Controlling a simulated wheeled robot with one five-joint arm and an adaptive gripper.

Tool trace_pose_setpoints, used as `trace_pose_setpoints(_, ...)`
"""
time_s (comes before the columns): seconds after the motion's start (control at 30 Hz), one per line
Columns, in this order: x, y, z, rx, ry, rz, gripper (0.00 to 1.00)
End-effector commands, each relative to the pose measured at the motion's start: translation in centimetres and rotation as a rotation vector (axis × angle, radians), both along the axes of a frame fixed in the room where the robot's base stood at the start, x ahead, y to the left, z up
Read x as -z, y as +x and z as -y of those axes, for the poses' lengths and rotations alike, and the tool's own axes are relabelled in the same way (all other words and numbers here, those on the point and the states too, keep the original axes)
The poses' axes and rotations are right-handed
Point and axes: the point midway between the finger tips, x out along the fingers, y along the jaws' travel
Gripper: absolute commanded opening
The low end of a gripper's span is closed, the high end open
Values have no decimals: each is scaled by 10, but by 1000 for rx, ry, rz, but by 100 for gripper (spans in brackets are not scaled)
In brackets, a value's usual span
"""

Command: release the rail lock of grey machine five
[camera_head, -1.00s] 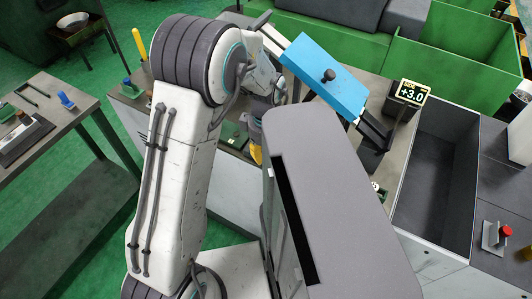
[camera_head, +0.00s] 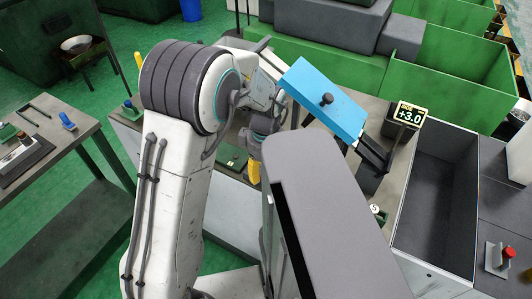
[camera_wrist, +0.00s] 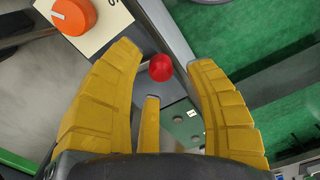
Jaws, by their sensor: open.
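In the wrist view, my gripper (camera_wrist: 163,56) has its yellow fingers spread wide. A round red knob (camera_wrist: 160,68) shows between the fingertips. I cannot tell whether any finger touches it, and whatever carries it is mostly hidden. In the head view, one yellow finger (camera_head: 253,172) shows above the grey machine's bench (camera_head: 228,160); my arm and the big grey housing hide the rest of the gripper and the red knob. The machine has a tilted blue panel (camera_head: 330,105) with a black knob and a display (camera_head: 407,114) reading +3.0. No machine number is readable.
An orange dial (camera_wrist: 73,15) on a pale plate lies close to the left finger in the wrist view. In the head view, a deep grey bin (camera_head: 434,190) stands right of the machine, with another red-topped lever (camera_head: 508,253) beyond it. A side table (camera_head: 80,130) stands left.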

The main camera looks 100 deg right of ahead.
Motion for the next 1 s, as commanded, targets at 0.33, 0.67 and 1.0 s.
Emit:
trace_pose_setpoints(0.33, -59, -1, 0, 0, -2, -2, 49)
trace_pose_setpoints(0.67, -88, 0, 0, 0, 0, 1, 49)
trace_pose_setpoints(1.0, -92, 0, -1, 0, 2, 1, 49)
